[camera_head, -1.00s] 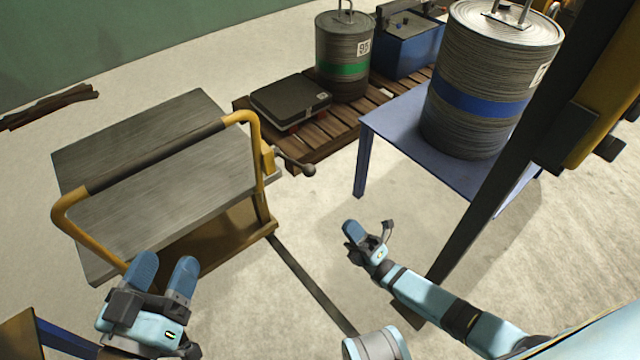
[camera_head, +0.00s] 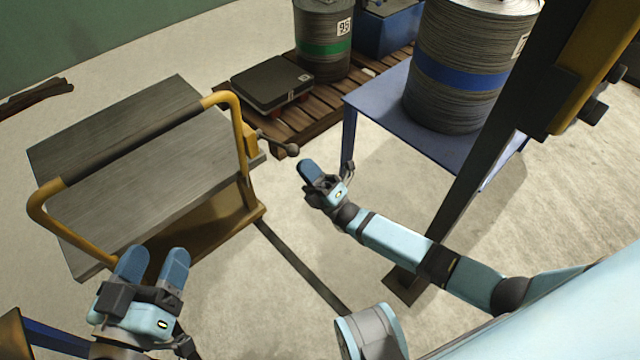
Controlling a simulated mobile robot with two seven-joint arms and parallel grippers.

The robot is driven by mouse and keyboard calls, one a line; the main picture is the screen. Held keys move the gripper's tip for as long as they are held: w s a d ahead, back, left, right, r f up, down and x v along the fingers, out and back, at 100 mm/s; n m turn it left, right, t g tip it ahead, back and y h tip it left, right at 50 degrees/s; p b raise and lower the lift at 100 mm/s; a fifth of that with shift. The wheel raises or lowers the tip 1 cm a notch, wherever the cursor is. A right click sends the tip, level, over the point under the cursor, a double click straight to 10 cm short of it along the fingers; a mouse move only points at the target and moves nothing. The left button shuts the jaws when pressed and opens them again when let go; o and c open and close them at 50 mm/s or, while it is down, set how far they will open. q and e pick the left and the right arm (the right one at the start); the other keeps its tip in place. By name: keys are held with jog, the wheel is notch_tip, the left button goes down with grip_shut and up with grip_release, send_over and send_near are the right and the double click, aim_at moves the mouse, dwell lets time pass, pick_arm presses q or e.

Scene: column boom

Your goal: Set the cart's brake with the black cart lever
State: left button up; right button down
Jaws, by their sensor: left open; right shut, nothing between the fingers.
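The cart (camera_head: 140,195) has a grey top and a yellow push handle with a dark grip. The black cart lever (camera_head: 278,143) sticks out to the right from a yellow bracket at the handle's right post and ends in a round knob. My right gripper (camera_head: 308,170) is shut and empty, just below and right of the knob, with a small gap in the picture. My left gripper (camera_head: 152,262) is open and empty at the near edge of the cart, below the handle's left part.
A blue table (camera_head: 375,105) bears a large drum with a blue band (camera_head: 462,75). Behind, a wooden pallet (camera_head: 300,125) holds a black scale (camera_head: 270,85) and a drum with a green band (camera_head: 325,45). A dark column (camera_head: 470,185) stands at right.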

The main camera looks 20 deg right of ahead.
aim_at(299, 150)
pick_arm(q)
jog(key=shift+f, duration=0.3)
pick_arm(e)
jog(key=shift+w+a+r, duration=0.25)
jog(key=shift+w+r, duration=0.1)
jog(key=shift+r, duration=0.15)
pick_arm(q)
jog(key=shift+r, duration=0.15)
